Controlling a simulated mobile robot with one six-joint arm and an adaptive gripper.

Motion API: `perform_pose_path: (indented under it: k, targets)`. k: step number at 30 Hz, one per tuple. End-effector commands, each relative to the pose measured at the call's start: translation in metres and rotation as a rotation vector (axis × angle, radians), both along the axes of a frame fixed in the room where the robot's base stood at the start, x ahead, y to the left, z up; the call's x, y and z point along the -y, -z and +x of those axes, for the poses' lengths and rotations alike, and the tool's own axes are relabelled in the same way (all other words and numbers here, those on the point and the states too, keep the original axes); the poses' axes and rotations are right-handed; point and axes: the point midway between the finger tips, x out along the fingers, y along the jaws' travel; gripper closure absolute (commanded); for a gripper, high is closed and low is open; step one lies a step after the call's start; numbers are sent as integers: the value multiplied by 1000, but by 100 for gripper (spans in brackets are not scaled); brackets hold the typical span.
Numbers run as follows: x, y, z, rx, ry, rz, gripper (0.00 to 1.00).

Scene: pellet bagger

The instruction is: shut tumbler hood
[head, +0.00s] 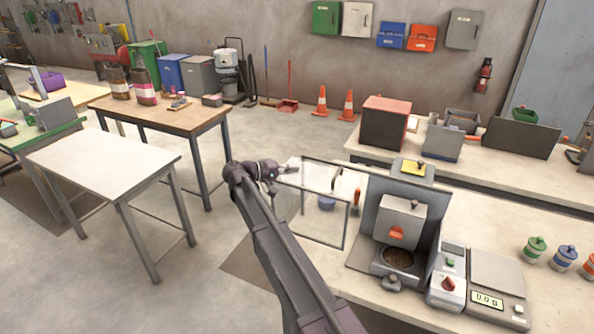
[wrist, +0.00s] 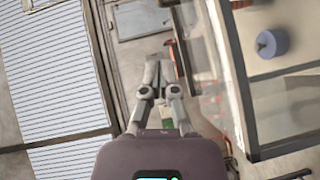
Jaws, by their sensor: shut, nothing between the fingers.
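The tumbler hood (head: 325,220), a clear panel in a thin dark frame, stands swung open to the left of the pellet machine (head: 402,215). The machine's front is exposed, with a round bowl of brown pellets (head: 398,258) under an orange spout. My gripper (head: 296,162) is shut and empty beside the hood's upper far-left corner. In the wrist view my gripper (wrist: 152,68) points past the hood's dark frame (wrist: 236,85), which is on the right with a visible gap. I cannot tell from the head view whether they touch.
A control box with a red knob (head: 447,286) and a scale (head: 488,303) stand right of the machine. A blue cylinder (wrist: 270,43) shows behind the clear pane. Floor left of the bench is open up to a white table (head: 105,160).

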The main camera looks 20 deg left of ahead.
Motion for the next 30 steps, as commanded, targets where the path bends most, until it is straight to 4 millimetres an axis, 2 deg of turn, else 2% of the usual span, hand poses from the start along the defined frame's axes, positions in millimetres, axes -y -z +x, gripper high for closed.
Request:
perform_pose_path:
  k: [18,24,30]
  targets:
    - [72,13,51,0,2,0,100]
    - [96,18,44,1,1,1,100]
    - [107,20,43,1,1,1,100]
